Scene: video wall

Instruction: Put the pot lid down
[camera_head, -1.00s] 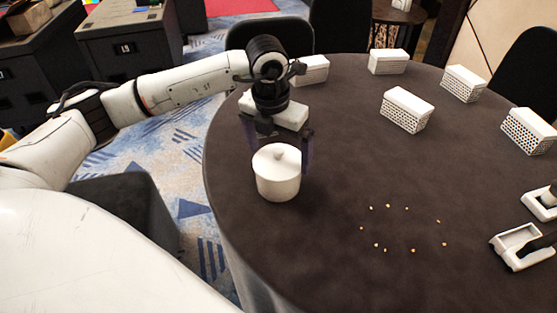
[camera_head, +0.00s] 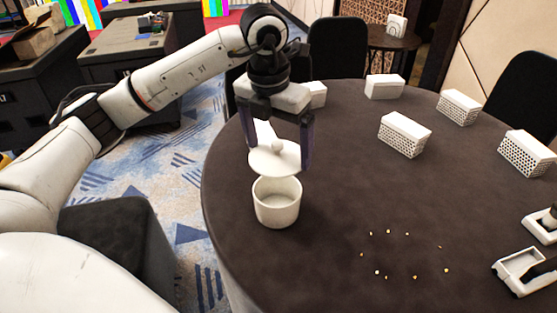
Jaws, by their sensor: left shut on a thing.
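The white pot lid (camera_head: 272,160) is in the air just above and slightly behind the white pot, a little tilted. My left gripper (camera_head: 279,147) points down and is shut on the lid, one dark finger on each side. The white pot (camera_head: 277,207) stands upright and uncovered on the left part of the dark round table (camera_head: 335,200). Its inside looks empty.
Several small gold bits (camera_head: 408,234) lie in a ring right of the pot. Several white perforated boxes (camera_head: 404,135) stand toward the back and right. White bracket-like pieces (camera_head: 524,271) are at the right edge. The cloth between pot and ring is clear.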

